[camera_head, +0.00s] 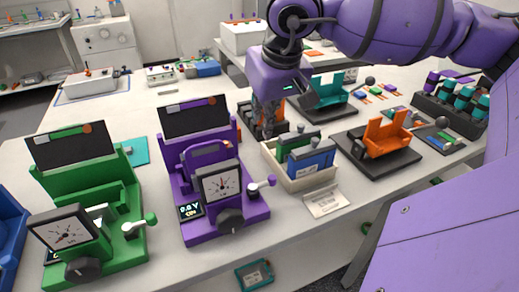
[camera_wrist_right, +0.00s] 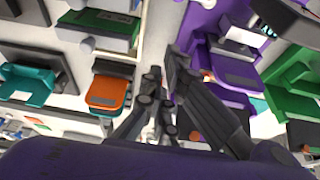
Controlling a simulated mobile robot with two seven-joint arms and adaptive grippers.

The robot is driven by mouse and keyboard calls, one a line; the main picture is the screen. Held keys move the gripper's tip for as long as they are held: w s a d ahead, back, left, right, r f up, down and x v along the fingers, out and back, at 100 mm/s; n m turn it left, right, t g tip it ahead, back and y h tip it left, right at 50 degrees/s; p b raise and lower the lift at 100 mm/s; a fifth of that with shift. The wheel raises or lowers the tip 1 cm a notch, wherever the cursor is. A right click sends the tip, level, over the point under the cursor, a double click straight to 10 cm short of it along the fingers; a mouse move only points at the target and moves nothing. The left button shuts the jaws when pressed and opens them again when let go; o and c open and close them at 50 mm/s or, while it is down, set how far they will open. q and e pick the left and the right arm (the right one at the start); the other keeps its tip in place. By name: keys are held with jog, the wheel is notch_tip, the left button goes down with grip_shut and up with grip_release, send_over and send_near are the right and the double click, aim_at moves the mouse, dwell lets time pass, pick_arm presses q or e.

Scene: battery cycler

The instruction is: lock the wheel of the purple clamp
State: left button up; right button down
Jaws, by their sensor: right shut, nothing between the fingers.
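The purple clamp (camera_head: 203,170) stands on the bench, left of centre in the head view, with a black panel at its back. It carries a dial gauge (camera_head: 221,186), a lit display and a dark round knob (camera_head: 230,221). In the wrist view the purple clamp (camera_wrist_right: 236,70) lies to the right of the fingers. My right gripper (camera_head: 268,126) points down behind and right of the clamp, shut and empty, touching nothing clear; its dark fingers also fill the wrist view's middle (camera_wrist_right: 160,92).
A green clamp (camera_head: 95,190) stands left of the purple one. A cream tray (camera_head: 300,180) with upright green and blue blocks stands right of it. An orange holder (camera_head: 386,137) on a black base and a teal one (camera_head: 333,92) stand farther right.

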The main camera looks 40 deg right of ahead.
aim_at(263, 183)
jog(key=x, duration=1)
jog(key=shift+a, duration=0.1)
jog(key=s, duration=0.2)
jog(key=s+p, duration=0.1)
jog(key=s, duration=0.1)
jog(key=shift+a+r, duration=0.1)
jog(key=shift+a, duration=0.3)
pick_arm(q)
jog(key=shift+r, duration=0.75)
jog(key=shift+w, duration=0.1)
jog(key=shift+f, duration=0.15)
